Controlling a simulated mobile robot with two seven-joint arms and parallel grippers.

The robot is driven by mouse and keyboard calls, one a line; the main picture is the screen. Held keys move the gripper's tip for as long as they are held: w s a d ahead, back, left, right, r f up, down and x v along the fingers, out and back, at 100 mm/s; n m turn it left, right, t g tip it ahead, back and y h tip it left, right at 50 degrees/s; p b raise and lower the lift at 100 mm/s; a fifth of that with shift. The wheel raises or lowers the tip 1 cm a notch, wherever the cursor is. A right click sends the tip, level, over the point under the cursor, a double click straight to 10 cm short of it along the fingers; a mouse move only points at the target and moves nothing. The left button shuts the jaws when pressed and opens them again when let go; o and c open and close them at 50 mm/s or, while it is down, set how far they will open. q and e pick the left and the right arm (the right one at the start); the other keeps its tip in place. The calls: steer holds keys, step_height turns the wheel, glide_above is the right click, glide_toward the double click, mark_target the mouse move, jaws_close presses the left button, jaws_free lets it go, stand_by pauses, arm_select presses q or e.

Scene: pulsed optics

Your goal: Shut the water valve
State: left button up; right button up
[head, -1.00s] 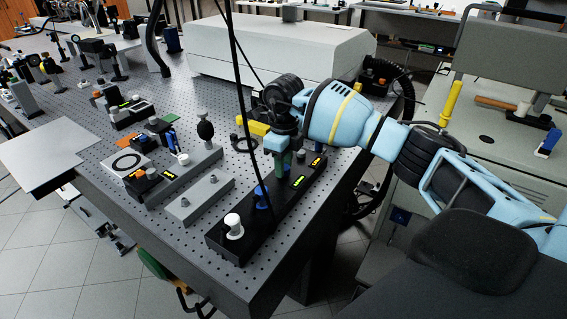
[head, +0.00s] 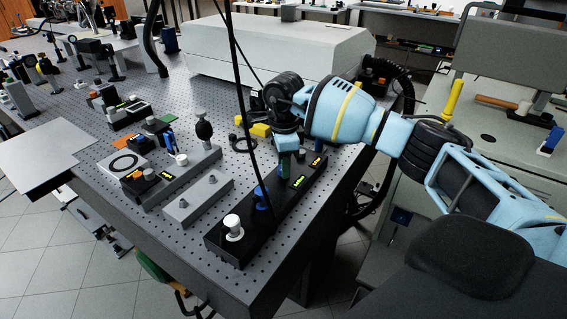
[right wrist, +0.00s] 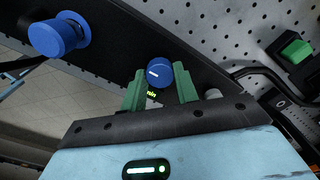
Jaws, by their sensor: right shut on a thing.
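A long black panel (head: 232,243) lies along the near right edge of the optical table, with knobs and lit labels. My right gripper (head: 284,170) reaches down over its far half. In the right wrist view its green fingers are closed on both sides of a small blue knob (right wrist: 157,72) with a white mark, beside a lit label. The fingers and wrist hide this knob in the head view. A larger blue knob (head: 261,196) stands nearer on the panel, and it also shows in the right wrist view (right wrist: 58,36). I cannot read which is marked for water. My left gripper is not in view.
A white knob (head: 232,223) stands at the panel's near end. A grey plate (head: 199,200) and a block with a dark bulb-topped post (head: 204,130) lie to its left. Black cables hang across the view. A large white housing (head: 275,50) stands behind.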

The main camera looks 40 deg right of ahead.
stand_by(0.5)
steer(key=o, duration=1)
steer(key=shift+r, duration=3.9)
steer(key=shift+f, duration=0.1)
